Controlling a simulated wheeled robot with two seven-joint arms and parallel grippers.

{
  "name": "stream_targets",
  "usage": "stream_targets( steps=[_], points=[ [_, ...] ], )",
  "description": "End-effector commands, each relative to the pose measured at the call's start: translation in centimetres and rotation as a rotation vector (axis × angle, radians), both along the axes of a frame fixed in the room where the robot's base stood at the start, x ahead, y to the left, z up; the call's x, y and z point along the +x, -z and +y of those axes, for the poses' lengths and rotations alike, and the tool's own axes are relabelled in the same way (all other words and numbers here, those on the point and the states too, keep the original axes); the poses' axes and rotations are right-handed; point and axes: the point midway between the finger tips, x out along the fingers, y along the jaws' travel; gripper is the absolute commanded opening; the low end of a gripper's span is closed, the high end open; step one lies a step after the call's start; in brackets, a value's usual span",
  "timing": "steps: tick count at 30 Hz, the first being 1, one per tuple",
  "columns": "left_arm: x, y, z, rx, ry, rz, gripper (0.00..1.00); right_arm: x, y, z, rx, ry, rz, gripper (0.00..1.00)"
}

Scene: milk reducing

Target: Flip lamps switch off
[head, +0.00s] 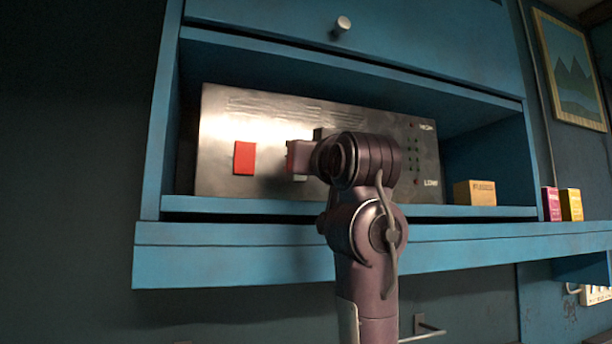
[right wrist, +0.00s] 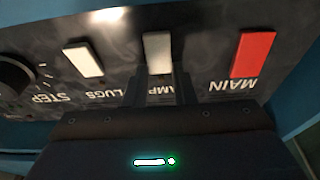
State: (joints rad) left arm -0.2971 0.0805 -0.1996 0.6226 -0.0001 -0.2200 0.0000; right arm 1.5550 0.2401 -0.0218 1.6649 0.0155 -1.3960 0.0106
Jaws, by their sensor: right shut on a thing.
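A metal control panel (head: 270,110) stands in a blue shelf niche. In the right wrist view, where the panel appears upside down, the pale lamps switch (right wrist: 157,52) sits between the red MAIN switch (right wrist: 254,54) and the white PLUGS switch (right wrist: 83,59). My right gripper (right wrist: 160,84) is at the lamps switch, its narrow fingers shut on it. In the head view my right gripper (head: 300,157) is against the panel, right of the red switch (head: 244,158), and it and my arm hide much of the panel's middle. My left gripper is in neither view.
A dark STEP knob (right wrist: 15,76) is beyond the PLUGS switch. A small orange box (head: 475,193) stands on the shelf right of the panel. Pink (head: 551,204) and yellow (head: 571,205) boxes are further right. The shelf edge (head: 250,263) runs below the panel.

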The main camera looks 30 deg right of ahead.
Motion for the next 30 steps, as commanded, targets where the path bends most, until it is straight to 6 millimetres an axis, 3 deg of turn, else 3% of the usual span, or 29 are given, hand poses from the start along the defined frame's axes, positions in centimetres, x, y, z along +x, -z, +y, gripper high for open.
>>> stream_targets(
  steps=[2, 12, 13, 18, 26, 30],
  points=[
    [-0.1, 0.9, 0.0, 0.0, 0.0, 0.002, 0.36, 0.0, 0.4, 0.0, -0.006, 0.0, -0.026, 0.01],
    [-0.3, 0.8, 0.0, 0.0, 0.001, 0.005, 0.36, 0.0, 0.1, 0.0, -0.01, 0.0, -0.041, 0.01],
    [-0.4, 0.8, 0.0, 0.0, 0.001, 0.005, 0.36, 0.0, 0.1, 0.0, -0.01, 0.0, -0.042, 0.25],
    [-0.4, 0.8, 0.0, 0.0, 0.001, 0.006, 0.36, 0.0, 0.1, 0.0, -0.01, 0.0, -0.041, 0.45],
    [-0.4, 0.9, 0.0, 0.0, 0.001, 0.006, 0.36, -0.1, 0.1, 0.0, -0.01, 0.0, -0.04, 0.45],
    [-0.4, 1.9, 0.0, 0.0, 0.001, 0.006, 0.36, -1.2, 0.7, 0.3, -0.01, 0.0, -0.043, 0.45]
  ],
)
